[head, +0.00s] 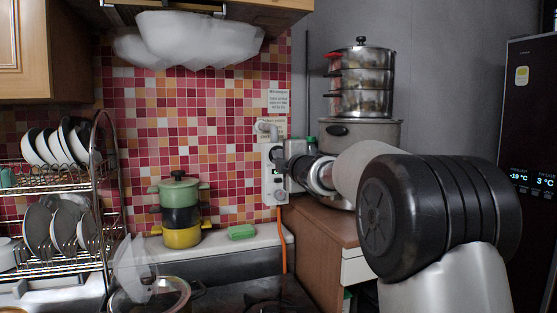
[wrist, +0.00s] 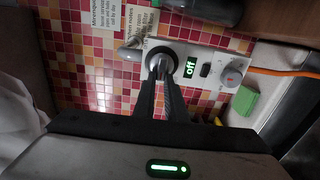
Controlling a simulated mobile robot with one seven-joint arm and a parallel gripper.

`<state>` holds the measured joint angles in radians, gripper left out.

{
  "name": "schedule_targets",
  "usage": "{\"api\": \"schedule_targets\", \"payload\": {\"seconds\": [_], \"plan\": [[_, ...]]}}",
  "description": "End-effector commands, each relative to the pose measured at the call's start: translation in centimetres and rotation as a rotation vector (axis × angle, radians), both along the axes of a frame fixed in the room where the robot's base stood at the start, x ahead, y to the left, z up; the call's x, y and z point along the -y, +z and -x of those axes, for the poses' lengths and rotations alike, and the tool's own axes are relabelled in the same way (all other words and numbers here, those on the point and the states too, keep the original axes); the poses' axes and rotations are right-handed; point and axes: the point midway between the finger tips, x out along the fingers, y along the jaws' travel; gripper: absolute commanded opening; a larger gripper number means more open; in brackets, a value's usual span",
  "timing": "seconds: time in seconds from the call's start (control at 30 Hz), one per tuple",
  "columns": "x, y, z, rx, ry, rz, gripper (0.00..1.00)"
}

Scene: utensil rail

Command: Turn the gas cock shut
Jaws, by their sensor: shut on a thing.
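The gas cock (wrist: 160,52) is a dark round fitting with a pale handle, on a white wall panel (wrist: 207,68). In the wrist view my gripper (wrist: 160,73) reaches straight to it, with its two dark fingers close together on the handle. The fingers hide most of the handle, so its exact angle is hard to tell. Beside it on the panel, a small display (wrist: 190,67) reads "off" in green. In the head view my gripper (head: 283,163) meets the panel (head: 268,183) from the right and covers the cock.
A grey pipe (head: 265,127) enters above the panel, and an orange hose (head: 283,250) hangs below. A green sponge (head: 242,232) and stacked pots (head: 180,210) stand left on the ledge. A steamer (head: 361,80) on a large pot stands behind my arm.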

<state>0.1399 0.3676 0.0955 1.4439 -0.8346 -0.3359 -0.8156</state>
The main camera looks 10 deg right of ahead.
Motion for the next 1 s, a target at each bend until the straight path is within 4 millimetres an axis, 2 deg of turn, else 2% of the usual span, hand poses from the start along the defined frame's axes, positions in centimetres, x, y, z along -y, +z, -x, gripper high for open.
{"api": "schedule_targets", "payload": {"seconds": [0.03, 0.13, 0.43, 0.57, 0.67, 1.0], "plan": [[0.1, 0.0, 0.0, 0.000, -0.001, 0.002, 0.14], [0.1, 0.0, 0.0, 0.001, -0.001, 0.001, 0.30], [0.0, 0.0, 0.1, 0.001, 0.000, 0.000, 0.30], [0.2, 0.0, 1.1, 0.001, 0.000, 0.001, 0.30], [0.6, 0.0, 2.8, 0.001, -0.001, 0.002, 0.30], [2.3, 0.2, 11.0, 0.001, -0.003, 0.001, 0.30]]}}
